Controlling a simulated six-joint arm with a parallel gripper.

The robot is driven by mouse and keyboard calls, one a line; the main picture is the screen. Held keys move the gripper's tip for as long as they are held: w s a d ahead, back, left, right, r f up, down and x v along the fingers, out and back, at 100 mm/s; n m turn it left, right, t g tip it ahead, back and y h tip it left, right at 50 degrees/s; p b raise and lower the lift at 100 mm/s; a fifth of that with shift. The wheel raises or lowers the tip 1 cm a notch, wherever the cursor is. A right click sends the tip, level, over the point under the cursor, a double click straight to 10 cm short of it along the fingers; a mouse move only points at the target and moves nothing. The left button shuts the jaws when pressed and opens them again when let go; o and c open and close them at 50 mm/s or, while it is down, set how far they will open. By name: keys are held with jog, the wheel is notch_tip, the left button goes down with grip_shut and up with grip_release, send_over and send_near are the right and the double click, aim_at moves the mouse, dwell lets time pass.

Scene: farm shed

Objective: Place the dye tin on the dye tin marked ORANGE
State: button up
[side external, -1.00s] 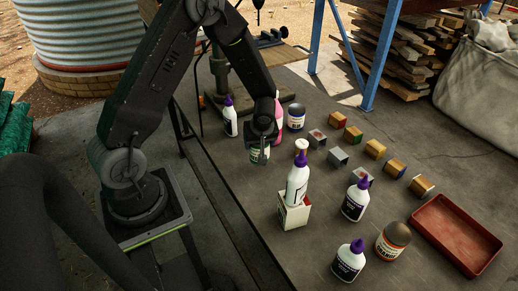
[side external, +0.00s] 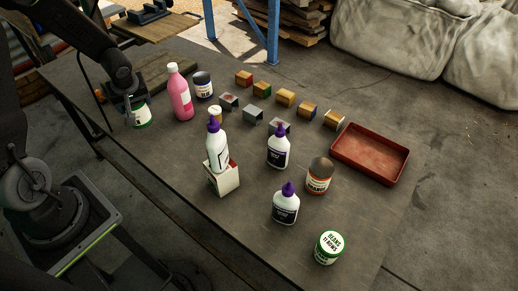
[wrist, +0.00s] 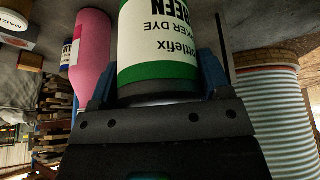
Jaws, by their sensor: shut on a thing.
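My gripper (side external: 133,98) is shut on a dye tin (side external: 140,116) with a white label and green band. In the wrist view the tin (wrist: 158,40) sits between the blue fingers of my gripper (wrist: 158,82), its label reading GREEN upside down. In the side view the tin is left of the pink bottle; I cannot tell its height above the table. The orange-banded dye tin (side external: 318,180), with a brown-grey lid, stands upright on the table at centre right, well away from my gripper. Its lid is bare.
The pink bottle (side external: 180,95) and a dark-lidded tin (side external: 203,86) stand near my gripper. A green-lidded tin (side external: 328,248), small blocks (side external: 285,97) and a red tray (side external: 345,160) are also there.

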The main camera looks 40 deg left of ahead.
jog(key=w+d+r+m+t+h, duration=0.1)
jog(key=w+d+r+m+t, duration=0.15)
jog(key=w+d+m, duration=0.65)
jog(key=w+d+r+m+h, duration=0.2)
jog(key=w+d+m, duration=0.15)
jog(key=d, duration=0.65)
jog(key=w+d+r+m+h, duration=0.1)
jog(key=w+d+r+m, duration=0.2)
jog(key=d, duration=0.8)
jog(key=w+d+r+m+h, duration=0.2)
jog(key=w+d, duration=0.3)
jog(key=d, duration=0.5)
send_over(324, 165)
jog(key=shift+f, duration=5.45)
jog(key=shift+f, duration=0.1)
jog(key=o, duration=1.1)
jog(key=shift+f, duration=0.1)
jog(key=shift+o, duration=0.2)
